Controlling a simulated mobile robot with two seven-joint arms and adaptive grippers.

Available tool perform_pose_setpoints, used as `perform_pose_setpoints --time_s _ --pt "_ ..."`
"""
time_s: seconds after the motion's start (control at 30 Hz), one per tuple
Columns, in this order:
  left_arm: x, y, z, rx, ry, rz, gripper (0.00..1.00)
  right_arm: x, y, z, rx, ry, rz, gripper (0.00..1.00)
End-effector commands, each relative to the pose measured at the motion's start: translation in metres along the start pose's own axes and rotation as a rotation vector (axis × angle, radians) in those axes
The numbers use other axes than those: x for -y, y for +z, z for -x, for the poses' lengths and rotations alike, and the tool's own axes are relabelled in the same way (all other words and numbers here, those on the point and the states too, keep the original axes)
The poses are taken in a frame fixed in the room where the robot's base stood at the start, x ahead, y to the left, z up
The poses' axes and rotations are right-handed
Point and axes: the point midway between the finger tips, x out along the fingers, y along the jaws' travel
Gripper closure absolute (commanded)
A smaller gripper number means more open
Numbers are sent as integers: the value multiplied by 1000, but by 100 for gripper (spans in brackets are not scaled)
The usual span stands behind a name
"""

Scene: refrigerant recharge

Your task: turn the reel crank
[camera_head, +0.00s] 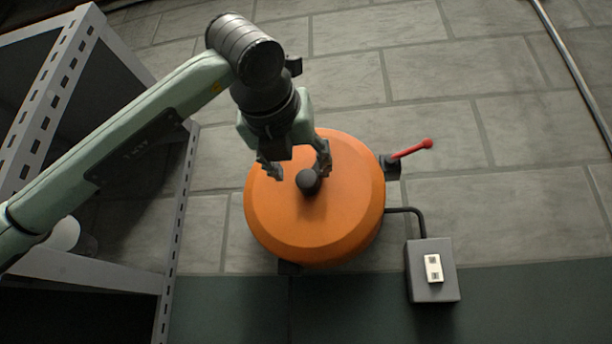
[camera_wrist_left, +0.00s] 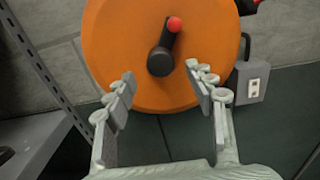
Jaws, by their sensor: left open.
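The orange reel (camera_head: 345,215) is a large round disc on the wall; it also shows in the left wrist view (camera_wrist_left: 110,45). Its crank has a black hub (camera_wrist_left: 160,62) at the reel's middle, with a short black arm slanting up to a red knob (camera_wrist_left: 174,24). In the head view the dark round hub (camera_head: 308,181) shows, but the red knob is hidden behind my gripper. My left gripper (camera_head: 298,172) is open in front of the reel. Its fingertips (camera_wrist_left: 160,75) lie on either side of the hub in the picture, and nothing is held. I cannot tell the remaining depth gap.
A red-tipped lever (camera_head: 410,150) sticks out right of the reel. A grey switch box (camera_head: 449,285) hangs lower right, joined by a black cable. A metal shelf rack (camera_head: 175,235) stands at left, near my arm. The wall at right is mostly clear.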

Motion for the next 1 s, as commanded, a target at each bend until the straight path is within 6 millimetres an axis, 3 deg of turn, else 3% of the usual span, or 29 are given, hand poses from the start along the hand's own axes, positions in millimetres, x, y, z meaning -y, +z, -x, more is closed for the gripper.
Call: perform_pose_setpoints --time_s 0.1,0.3,0.6,1.0 --pt "1 1 -20 -5 -1 -1 46 2 3 -9 6 -8 -1 60" --pt "1 0 -39 -2 -3 0 46 5 9 -22 11 -16 -3 60" --pt "1 -1 -42 -2 -3 -1 46 6 9 -25 9 -17 -3 60" --pt "1 -1 -42 -2 -4 -1 94 6 9 -25 9 -17 -3 60"
